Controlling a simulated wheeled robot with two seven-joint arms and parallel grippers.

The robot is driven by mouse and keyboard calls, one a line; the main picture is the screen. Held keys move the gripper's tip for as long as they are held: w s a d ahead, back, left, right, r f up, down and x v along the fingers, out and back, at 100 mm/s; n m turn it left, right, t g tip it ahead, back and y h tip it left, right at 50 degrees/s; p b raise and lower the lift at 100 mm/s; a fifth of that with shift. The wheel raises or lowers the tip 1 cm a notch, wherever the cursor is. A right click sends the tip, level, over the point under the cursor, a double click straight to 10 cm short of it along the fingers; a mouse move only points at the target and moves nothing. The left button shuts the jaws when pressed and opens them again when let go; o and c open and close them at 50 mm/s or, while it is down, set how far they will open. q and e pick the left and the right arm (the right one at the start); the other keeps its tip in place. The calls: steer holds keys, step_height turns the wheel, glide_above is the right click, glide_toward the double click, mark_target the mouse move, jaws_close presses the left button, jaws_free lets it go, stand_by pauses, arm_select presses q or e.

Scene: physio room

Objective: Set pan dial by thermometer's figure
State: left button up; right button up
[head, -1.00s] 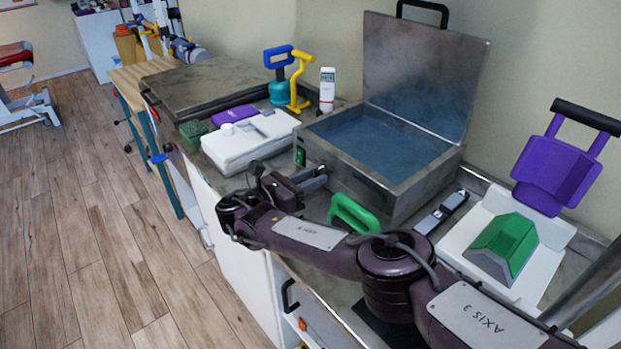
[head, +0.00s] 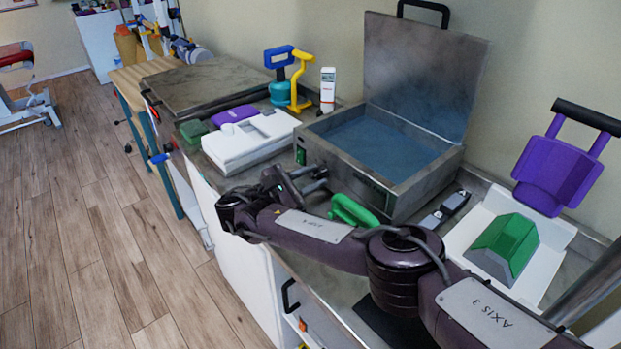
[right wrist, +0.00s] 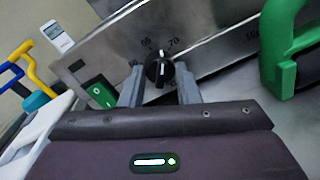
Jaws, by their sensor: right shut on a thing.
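The open steel pan (head: 400,195) holds blue-looking water, and its lid (head: 420,75) stands raised behind. The pan's black dial (right wrist: 159,70) is on its front panel, with 65 and 70 printed above it; the white pointer line points roughly up between them. My right gripper (head: 318,180) is at the front panel, its two fingers on either side of the dial and shut on it in the right wrist view (right wrist: 159,82). The white thermometer (head: 327,88) stands upright behind the pan's left corner; it also shows in the right wrist view (right wrist: 57,37). Its figure is too small to read. My left gripper is out of view.
A green rocker switch (right wrist: 101,93) is left of the dial. A green handle (head: 352,211) stands close to the right of my gripper. A white case (head: 248,142) lies left of the pan. A white tray with a green block (head: 505,247) lies at right.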

steer(key=shift+d+r, duration=0.1)
stand_by(0.4)
steer(key=o, duration=1)
steer(key=b+v, duration=0.1)
steer(key=v, duration=0.5)
steer(key=shift+s+a+b, duration=0.1)
steer(key=shift+a+b, duration=0.2)
steer(key=shift+a, duration=0.05)
steer(key=shift+s+a, duration=0.2)
steer(key=shift+a, duration=0.1)
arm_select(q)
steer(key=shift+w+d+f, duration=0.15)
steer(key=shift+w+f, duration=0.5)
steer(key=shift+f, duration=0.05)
arm_select(e)
steer(key=shift+s+a, duration=0.1)
